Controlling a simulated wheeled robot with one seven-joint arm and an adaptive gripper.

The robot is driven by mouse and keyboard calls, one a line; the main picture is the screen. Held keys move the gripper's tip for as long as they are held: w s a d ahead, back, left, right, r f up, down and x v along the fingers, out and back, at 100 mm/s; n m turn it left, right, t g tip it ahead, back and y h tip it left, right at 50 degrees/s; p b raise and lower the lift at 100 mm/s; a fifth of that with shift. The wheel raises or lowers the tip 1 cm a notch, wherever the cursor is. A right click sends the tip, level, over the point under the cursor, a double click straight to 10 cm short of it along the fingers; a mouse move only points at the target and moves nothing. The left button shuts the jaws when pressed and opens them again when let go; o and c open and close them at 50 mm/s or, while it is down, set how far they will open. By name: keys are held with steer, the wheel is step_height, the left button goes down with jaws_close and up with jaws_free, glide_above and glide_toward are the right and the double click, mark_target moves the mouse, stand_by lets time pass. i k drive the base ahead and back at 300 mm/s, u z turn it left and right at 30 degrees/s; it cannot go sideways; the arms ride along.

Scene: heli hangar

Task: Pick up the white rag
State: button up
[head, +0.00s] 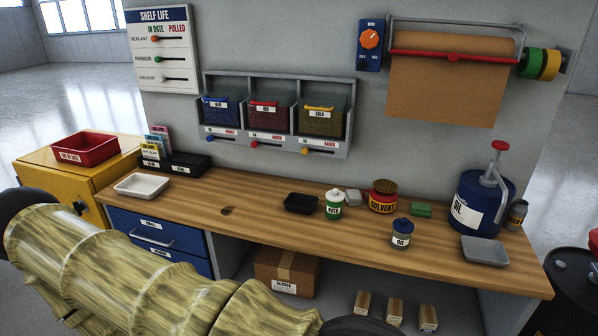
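I cannot clearly make out a white rag. A similar small green block (421,210) lies farther right, past the solvent tin. My arm crosses the lower left in front of the bench. My gripper is not in view.
On the bench stand a white tray (142,185), a black tray (301,203), a solvent tin (383,196), a blue oil jar (402,232), a grey tray (485,250) and a large blue oil can (478,203). The bench is clear between the white and black trays.

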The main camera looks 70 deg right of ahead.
mark_target(353, 197)
steer(key=u, duration=0.1)
steer(key=i, duration=1.4)
steer(key=z, duration=2.1)
